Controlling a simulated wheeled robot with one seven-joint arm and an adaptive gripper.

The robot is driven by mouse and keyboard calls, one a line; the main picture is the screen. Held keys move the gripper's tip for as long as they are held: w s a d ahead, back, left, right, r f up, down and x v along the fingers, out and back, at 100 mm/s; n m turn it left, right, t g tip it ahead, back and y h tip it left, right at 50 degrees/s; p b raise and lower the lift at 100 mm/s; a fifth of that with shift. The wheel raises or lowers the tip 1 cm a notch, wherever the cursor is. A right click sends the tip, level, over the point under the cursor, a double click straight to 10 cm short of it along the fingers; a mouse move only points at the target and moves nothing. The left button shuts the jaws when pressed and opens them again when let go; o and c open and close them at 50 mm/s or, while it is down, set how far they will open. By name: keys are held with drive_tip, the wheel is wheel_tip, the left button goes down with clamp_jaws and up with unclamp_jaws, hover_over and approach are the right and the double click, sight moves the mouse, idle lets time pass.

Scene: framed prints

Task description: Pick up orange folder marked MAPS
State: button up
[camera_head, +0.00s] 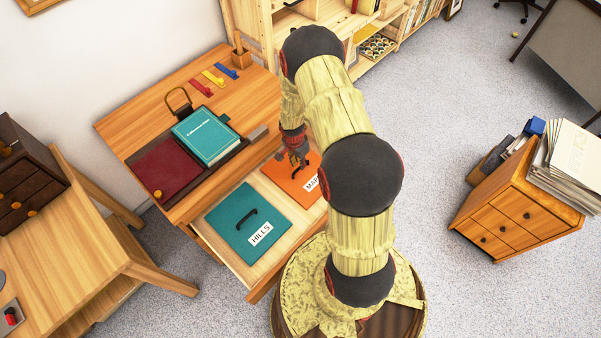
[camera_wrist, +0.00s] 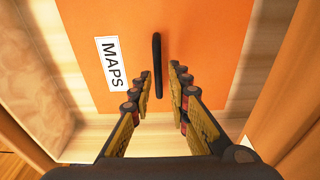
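The orange folder (camera_head: 288,178) marked MAPS lies flat in the open light-wood drawer, partly hidden by my arm in the head view. It fills much of the wrist view (camera_wrist: 200,60), with its white MAPS label (camera_wrist: 112,64) left of a thin black handle (camera_wrist: 157,62). My gripper (camera_wrist: 160,80) is open, with its fingers on either side of the handle's lower end. In the head view my gripper (camera_head: 298,160) is over the folder. I cannot tell whether the fingers touch the handle or folder.
A teal folder (camera_head: 231,217) marked HILLS lies beside the orange one in the drawer (camera_head: 208,239). The desk above (camera_head: 150,118) holds a teal book (camera_head: 207,136) and a dark red folder (camera_head: 167,168). Drawer walls stand close on both sides in the wrist view.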

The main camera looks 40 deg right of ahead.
drive_tip(key=f, duration=0.1)
drive_tip(key=f+b, duration=0.1)
drive_tip(key=f, duration=0.2)
drive_tip(key=shift+d+f, duration=0.1)
drive_tip(key=shift+d, duration=0.2)
drive_tip(key=shift+s, duration=0.1)
drive_tip(key=shift+c, duration=1.2)
clamp_jaws()
